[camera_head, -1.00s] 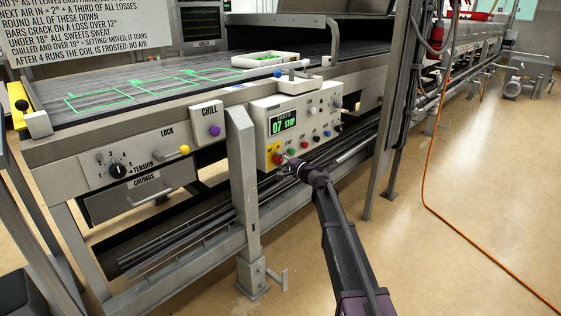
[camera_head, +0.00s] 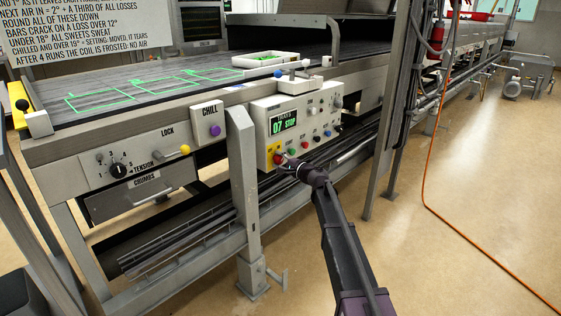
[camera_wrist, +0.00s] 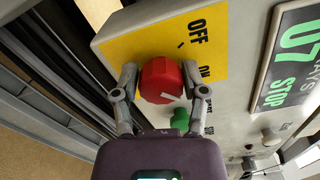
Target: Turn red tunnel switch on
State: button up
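The red tunnel switch (camera_head: 278,159) is a round knob at the lower left of the control box, on a yellow plate. In the wrist view the red knob (camera_wrist: 161,80) sits between my two fingers, with a pale pointer mark on its lower part. The yellow plate (camera_wrist: 130,48) carries the words OFF and ON to the upper right of the knob. My gripper (camera_wrist: 160,76) has one finger against each side of the knob and appears closed on it. In the head view my gripper (camera_head: 288,165) partly covers the knob's surroundings.
A green button (camera_wrist: 180,121) is close beside the right finger. Other small coloured buttons and knobs line the box. A grey post (camera_head: 243,190) stands left of the box, and a tall frame post (camera_head: 388,120) stands to its right. An orange hose (camera_head: 428,150) lies on the open floor.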

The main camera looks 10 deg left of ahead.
jog(key=shift+o, duration=0.8)
jog(key=shift+d, duration=0.1)
jog(key=v, duration=1.2)
